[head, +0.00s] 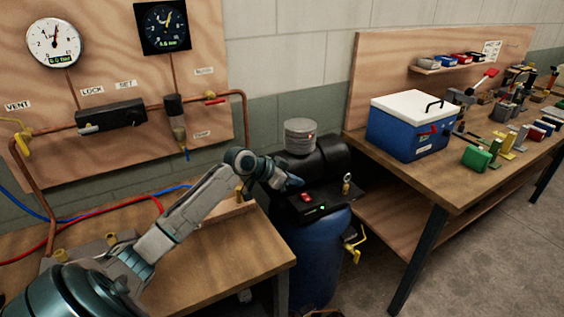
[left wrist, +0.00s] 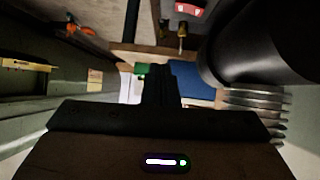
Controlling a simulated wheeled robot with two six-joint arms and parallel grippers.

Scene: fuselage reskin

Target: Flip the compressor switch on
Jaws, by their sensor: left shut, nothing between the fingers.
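The compressor (head: 322,245), with a blue tank and black top, stands between the benches in the head view. Its red switch (head: 307,197) sits on a black box, with a small green spot beside it. The switch's on or off position is too small to tell. My left gripper (head: 293,183) is shut and empty, just above and left of the switch, with no clear contact. In the left wrist view the shut fingers (left wrist: 160,85) show dark. A red part with pale marks (left wrist: 190,8) is at the top edge there; I cannot tell whether it is the switch. My right gripper is not seen.
The silver ribbed canister (head: 300,136) and black motor (head: 320,158) rise behind the switch. A gauge (head: 347,182) and yellow valve (head: 354,240) are to its right. A wooden bench (head: 240,250) stands left; another with a blue cooler (head: 405,135) stands right.

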